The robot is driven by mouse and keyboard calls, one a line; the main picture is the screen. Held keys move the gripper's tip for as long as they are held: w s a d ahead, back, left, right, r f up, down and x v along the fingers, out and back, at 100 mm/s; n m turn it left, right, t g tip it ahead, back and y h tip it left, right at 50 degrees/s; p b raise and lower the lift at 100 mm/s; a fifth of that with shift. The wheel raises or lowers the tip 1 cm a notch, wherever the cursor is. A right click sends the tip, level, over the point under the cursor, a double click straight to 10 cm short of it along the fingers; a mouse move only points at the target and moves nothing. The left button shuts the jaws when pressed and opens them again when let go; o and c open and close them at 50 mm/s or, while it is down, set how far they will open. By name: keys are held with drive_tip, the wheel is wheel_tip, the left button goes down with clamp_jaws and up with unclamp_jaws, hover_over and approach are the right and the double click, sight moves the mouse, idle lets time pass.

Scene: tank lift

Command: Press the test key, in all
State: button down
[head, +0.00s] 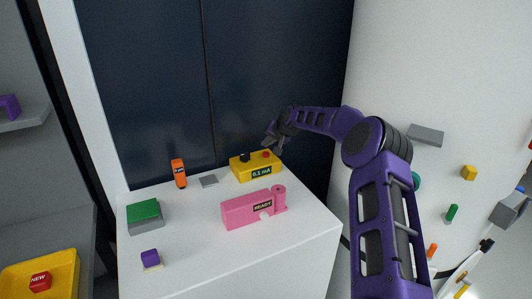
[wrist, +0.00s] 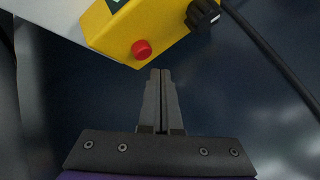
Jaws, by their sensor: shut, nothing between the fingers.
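A yellow box (head: 255,168) stands at the back of the white counter, with a small display that looks like 0.1 mA. It has a black knob (head: 245,158) and a red round key (head: 266,154) on top. In the wrist view the box (wrist: 150,28) is at the top, with the red key (wrist: 141,49) near its edge and the black knob (wrist: 203,15) to the right. My gripper (head: 268,141) is above the box's back right. In the wrist view my gripper (wrist: 160,72) is shut and empty, its tips just below and right of the red key; contact is not visible.
On the counter (head: 190,215) are a pink device (head: 245,209) reading READY, an orange upright thing (head: 179,173), a grey plate (head: 208,181), a green-topped block (head: 145,216) and a purple block (head: 150,258). A dark cable (wrist: 275,58) runs past the box. A dark panel stands behind.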

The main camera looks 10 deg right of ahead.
sight(267, 154)
drive_tip(key=shift+r+p, duration=0.8)
drive_tip(key=shift+r, duration=1.2)
